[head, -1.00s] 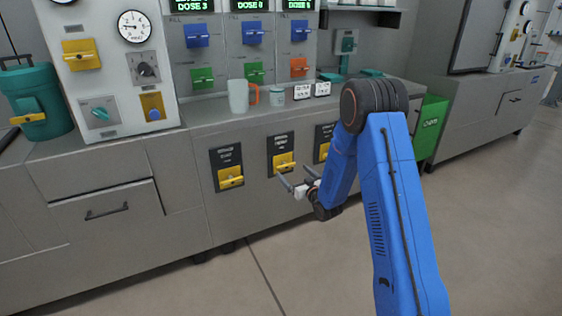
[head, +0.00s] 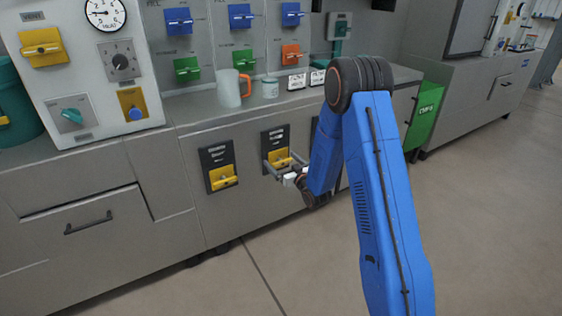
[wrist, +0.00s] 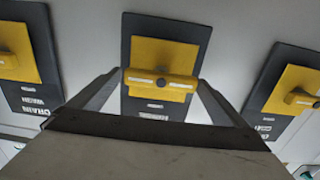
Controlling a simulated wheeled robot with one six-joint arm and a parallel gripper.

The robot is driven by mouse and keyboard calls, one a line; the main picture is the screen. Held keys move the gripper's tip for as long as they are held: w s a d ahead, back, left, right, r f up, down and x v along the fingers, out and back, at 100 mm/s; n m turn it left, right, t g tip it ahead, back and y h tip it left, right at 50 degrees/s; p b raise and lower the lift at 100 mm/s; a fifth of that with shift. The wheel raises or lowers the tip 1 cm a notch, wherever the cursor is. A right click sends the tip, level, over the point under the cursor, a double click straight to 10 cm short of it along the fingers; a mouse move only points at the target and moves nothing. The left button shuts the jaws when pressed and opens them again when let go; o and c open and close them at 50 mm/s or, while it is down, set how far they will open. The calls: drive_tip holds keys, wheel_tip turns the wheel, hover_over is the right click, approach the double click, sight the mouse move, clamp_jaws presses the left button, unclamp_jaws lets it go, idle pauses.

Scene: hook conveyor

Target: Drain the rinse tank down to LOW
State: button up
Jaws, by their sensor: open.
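Three drain plates with yellow handles sit on the cabinet front. The middle yellow handle (head: 279,157) is on a dark plate and also shows in the wrist view (wrist: 161,79), its bar roughly level across. My gripper (wrist: 160,84) is open, with one fingertip at each end of this bar; I cannot tell whether they touch it. In the head view my gripper (head: 281,163) is right in front of the middle plate. The plates' small labels are too unclear to tell which is rinse. The tank level is not readable here.
Open floor lies in front.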

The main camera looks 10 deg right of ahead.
drive_tip(key=c, duration=1)
drive_tip(key=shift+c, duration=0.2)
drive_tip(key=shift+n, duration=0.4)
drive_tip(key=n, duration=0.3)
drive_tip(key=shift+s+a+n, duration=0.1)
drive_tip(key=shift+a+n, duration=0.1)
drive_tip(key=shift+n, duration=0.2)
drive_tip(key=n, duration=0.5)
drive_tip(key=shift+a+f, duration=0.15)
drive_tip(key=shift+f, duration=0.05)
drive_tip(key=shift+s, duration=0.1)
drive_tip(key=o, duration=1)
drive_tip(key=shift+o, duration=0.2)
